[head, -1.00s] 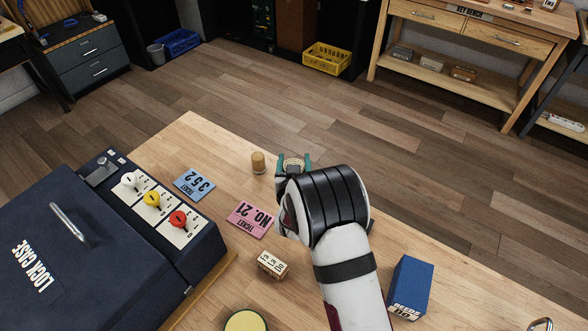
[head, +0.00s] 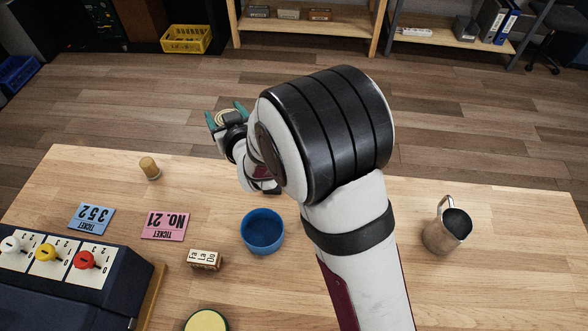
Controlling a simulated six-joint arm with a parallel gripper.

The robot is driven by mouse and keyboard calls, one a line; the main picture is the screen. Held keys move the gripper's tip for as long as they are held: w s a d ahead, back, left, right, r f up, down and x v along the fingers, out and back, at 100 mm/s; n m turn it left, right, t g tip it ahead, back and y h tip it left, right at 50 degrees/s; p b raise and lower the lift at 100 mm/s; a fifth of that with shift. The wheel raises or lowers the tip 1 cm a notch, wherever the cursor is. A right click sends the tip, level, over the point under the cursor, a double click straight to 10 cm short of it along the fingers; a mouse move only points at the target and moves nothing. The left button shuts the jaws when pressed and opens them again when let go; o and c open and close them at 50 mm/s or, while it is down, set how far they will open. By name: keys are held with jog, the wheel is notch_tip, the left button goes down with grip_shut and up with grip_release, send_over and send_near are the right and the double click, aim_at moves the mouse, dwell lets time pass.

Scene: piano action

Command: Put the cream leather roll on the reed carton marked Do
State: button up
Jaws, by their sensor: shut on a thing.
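My gripper (head: 225,113) has teal fingertips and is shut on the cream leather roll (head: 226,117). Only a small pale rounded part of the roll shows between the fingers. The gripper and roll appear in front of the table's far edge, left of my arm's big black joint. I cannot tell their height exactly. The reed carton marked Do is not visible now. A blue carton lettered REEDS and DO showed right of my arm earlier, and my arm now covers that part of the table.
A blue cup (head: 263,232), a small lettered wooden block (head: 205,260), a cork-like peg (head: 150,168) and two tickets, blue (head: 91,218) and pink (head: 165,226), stand or lie left of my arm. A metal jug (head: 447,230) stands on the right. The table's far right is clear.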

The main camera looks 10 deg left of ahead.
jog(key=s+d+r+m+h, duration=0.1)
jog(key=d+r+m+h, duration=0.25)
jog(key=d, duration=0.45)
jog(key=d+r+m+t+h, duration=0.1)
jog(key=d+r+m+h, duration=0.15)
jog(key=d+h, duration=0.35)
jog(key=s+d+r+m+h, duration=0.1)
jog(key=d+r+m+h, duration=0.2)
jog(key=d, duration=0.6)
jog(key=s+d+f+m+g+h, duration=0.2)
jog(key=s+d+m+g+h, duration=0.7)
jog(key=s+d, duration=0.6)
jog(key=w+a+f+t, duration=0.2)
jog(key=w+a+f, duration=0.3)
jog(key=a+f, duration=0.4)
jog(key=shift+a+f+m+y, duration=0.4)
jog(key=shift+f+y, duration=0.05)
jog(key=shift+f, duration=0.4)
